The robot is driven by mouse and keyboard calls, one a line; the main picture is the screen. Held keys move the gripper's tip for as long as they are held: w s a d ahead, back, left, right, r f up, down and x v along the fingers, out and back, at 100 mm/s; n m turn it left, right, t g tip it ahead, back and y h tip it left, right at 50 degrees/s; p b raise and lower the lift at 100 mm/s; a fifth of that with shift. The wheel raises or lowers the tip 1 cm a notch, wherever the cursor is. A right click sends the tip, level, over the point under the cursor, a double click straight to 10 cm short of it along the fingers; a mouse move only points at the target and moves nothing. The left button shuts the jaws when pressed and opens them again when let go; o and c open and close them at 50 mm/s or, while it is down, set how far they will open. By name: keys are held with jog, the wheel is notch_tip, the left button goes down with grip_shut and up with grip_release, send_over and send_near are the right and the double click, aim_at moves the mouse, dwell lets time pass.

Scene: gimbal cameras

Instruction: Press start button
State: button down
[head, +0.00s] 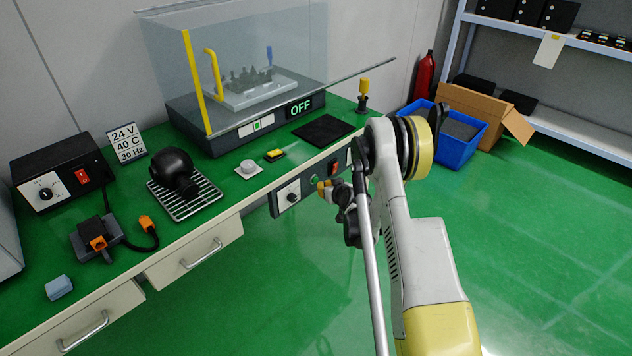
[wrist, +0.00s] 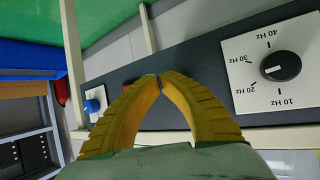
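A dark control panel (head: 301,191) hangs under the bench's front edge. It carries a dial (head: 289,196), a small green-ringed control (head: 314,180) and a red switch (head: 333,168). In the wrist view the panel shows the frequency dial (wrist: 281,67), a sliver of red (wrist: 130,83) beside the fingers and a blue button (wrist: 92,106) on a white plate. No start label is readable. My gripper (head: 325,186) is in front of the panel. In the wrist view its yellow fingers (wrist: 160,82) meet at the tips, empty, hiding the panel's middle. Contact cannot be told.
A machine under a clear cover (head: 240,60) has a display reading OFF (head: 301,107). A black ball-shaped object (head: 174,170) sits on a wire rack, left of a grey knob (head: 249,168). A blue bin (head: 455,145) stands right of the bench. Floor in front is clear.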

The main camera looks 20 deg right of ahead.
jog(key=shift+w, duration=0.15)
dwell(0.7)
jog(key=shift+w+a, duration=0.15)
jog(key=shift+w, duration=0.15)
jog(key=shift+w+a, duration=0.15)
jog(key=shift+w, duration=0.25)
dwell(0.6)
jog(key=shift+s, duration=0.15)
jog(key=shift+s+d, duration=0.3)
jog(key=shift+s, duration=0.4)
jog(key=s, duration=0.1)
jog(key=s+d, duration=0.1)
jog(key=s, duration=0.2)
jog(key=shift+s+d, duration=0.35)
dwell(0.8)
